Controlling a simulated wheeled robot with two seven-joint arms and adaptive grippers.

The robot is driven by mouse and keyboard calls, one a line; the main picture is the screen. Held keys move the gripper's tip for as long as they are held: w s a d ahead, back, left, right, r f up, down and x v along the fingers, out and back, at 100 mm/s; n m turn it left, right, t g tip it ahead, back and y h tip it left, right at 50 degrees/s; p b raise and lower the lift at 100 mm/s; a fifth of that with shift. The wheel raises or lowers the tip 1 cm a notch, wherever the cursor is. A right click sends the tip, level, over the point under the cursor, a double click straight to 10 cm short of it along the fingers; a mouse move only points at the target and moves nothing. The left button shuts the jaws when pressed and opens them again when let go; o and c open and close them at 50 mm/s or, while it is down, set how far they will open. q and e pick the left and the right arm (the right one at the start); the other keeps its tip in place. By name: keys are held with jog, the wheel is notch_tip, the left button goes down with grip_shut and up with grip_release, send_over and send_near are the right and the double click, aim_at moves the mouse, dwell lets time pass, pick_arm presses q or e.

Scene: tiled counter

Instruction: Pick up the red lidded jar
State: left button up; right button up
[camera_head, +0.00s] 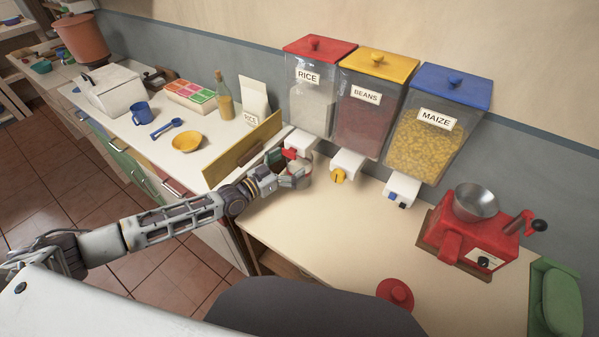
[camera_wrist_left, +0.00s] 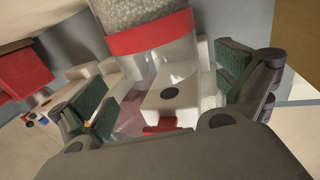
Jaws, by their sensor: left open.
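A clear glass jar with a red band (camera_wrist_left: 150,35) shows in the left wrist view, which is upside down here. Pale grain fills the end below its band. The jar stands between the two fingers of my left gripper (camera_wrist_left: 165,100), which is open around it. In the head view my left gripper (camera_head: 297,176) is under the rice dispenser's spout and largely covers the jar. A round red lid with a knob (camera_head: 395,293) is at the counter's front; I cannot tell whether anything is beneath it. My right gripper is out of view.
Rice (camera_head: 311,95), beans (camera_head: 368,110) and maize (camera_head: 425,140) dispensers hang on the wall, their spouts low over the counter. A red grinder (camera_head: 470,240) and a green object (camera_head: 557,300) are at the right. A wooden panel (camera_head: 240,152) stands left of my gripper. The middle counter is clear.

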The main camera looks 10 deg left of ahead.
aim_at(300, 158)
pick_arm(q)
jog(key=shift+x, duration=2.25)
jog(key=shift+f, duration=0.1)
jog(key=c, duration=1.9)
jog(key=shift+w, duration=0.1)
jog(key=shift+c, duration=1)
jog(key=shift+r+p, duration=0.3)
jog(key=shift+r, duration=0.1)
